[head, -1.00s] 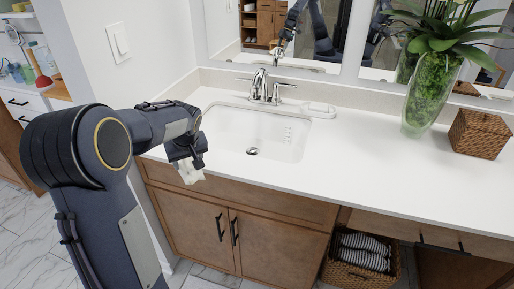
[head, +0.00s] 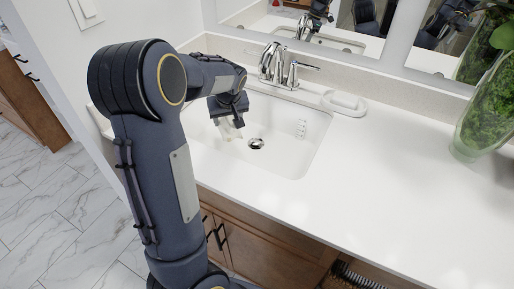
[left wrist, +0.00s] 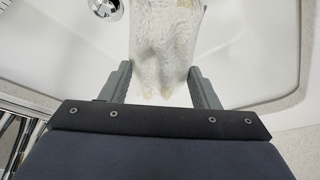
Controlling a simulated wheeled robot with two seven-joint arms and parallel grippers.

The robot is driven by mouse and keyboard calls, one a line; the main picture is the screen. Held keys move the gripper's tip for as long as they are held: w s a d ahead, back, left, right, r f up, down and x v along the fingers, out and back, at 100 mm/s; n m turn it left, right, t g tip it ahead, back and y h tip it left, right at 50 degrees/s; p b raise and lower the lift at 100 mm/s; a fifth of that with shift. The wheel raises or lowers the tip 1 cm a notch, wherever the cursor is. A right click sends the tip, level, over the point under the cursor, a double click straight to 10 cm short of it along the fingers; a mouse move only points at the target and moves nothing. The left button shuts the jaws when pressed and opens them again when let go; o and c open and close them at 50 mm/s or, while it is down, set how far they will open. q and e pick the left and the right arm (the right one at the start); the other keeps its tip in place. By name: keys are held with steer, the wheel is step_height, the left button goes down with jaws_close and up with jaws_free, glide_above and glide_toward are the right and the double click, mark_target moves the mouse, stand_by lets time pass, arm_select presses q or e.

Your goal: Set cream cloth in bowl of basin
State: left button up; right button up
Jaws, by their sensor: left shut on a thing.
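The cream cloth (left wrist: 165,45) hangs between the fingers of my left gripper (left wrist: 165,92) in the left wrist view. My left gripper is shut on it. In the head view the cloth (head: 229,129) shows below the left gripper (head: 230,114), over the left part of the basin. The white sunken basin (head: 286,158) has a drain (head: 256,143) to the right of the cloth. Whether the cloth touches the basin's bottom I cannot tell. My right gripper is not in view.
A chrome faucet (head: 277,66) stands behind the basin, with a white dish (head: 344,103) to its right. A green-filled glass vase (head: 487,125) stands at the far right. The counter (head: 400,185) between is clear.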

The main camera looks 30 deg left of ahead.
mark_target(232, 129)
arm_select(q)
steer(key=f+b, duration=0.1)
steer(key=f, duration=0.7)
steer(key=shift+w+f, duration=0.15)
steer(key=shift+w, duration=0.05)
step_height(232, 129, down, 4)
steer(key=shift+r, duration=0.15)
steer(key=o, duration=1)
steer(key=shift+r, duration=0.2)
steer(key=v, duration=1.1)
steer(key=shift+s+d+r+p, duration=0.2)
steer(key=shift+r+p, duration=0.1)
steer(key=shift+p, duration=0.05)
